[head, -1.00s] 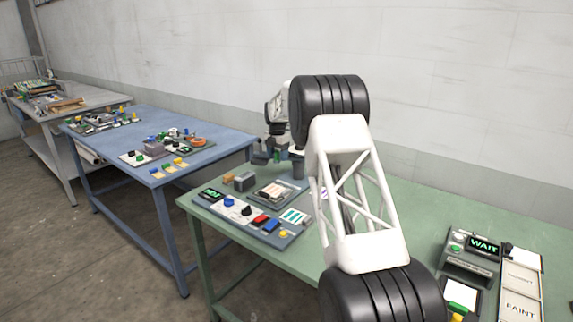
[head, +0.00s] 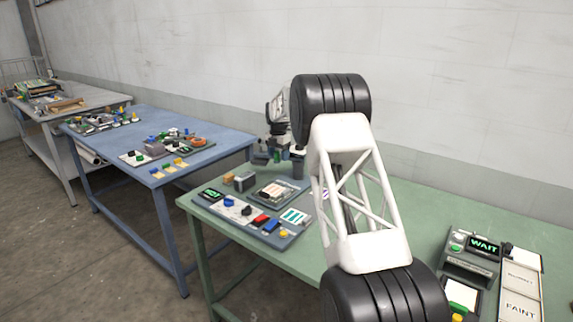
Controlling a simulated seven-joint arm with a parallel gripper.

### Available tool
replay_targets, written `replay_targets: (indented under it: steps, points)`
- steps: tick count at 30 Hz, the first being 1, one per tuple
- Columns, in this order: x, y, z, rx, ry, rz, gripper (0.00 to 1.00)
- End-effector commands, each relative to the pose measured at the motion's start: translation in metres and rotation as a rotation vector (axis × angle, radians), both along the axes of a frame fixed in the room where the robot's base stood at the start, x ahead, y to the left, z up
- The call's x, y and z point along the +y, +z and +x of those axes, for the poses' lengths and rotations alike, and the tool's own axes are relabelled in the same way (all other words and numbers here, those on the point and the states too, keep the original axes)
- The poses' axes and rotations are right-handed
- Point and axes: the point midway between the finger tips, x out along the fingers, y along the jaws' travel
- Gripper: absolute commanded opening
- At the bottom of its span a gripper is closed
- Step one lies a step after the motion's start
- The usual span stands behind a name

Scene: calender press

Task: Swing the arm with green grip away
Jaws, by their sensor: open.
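The far end of my arm comes down behind my black upper joint. My gripper (head: 276,143) is small and dark there, at the back left of the green table, and its fingertips are hard to make out. A small green piece (head: 277,155) shows among dark grey parts just under it; it may be the green grip. I cannot tell whether the gripper touches it. The swing arm itself is too small and too covered to make out.
The green table (head: 400,187) also bears a panel with coloured buttons (head: 247,214), a framed block (head: 278,192) and a grey box with a WAIT display (head: 484,246). A blue table (head: 215,135) with small parts stands to the left.

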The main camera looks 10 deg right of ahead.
Motion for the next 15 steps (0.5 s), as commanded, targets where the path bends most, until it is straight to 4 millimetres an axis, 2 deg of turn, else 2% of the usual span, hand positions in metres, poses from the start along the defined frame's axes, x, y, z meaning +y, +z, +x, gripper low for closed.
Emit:
replay_targets:
  steps: [5,15]
  points:
    - [0.000,0.005,0.000,0.000,0.000,0.000,0.68]
    - [0.000,0.027,0.000,-0.001,0.000,0.000,0.68]
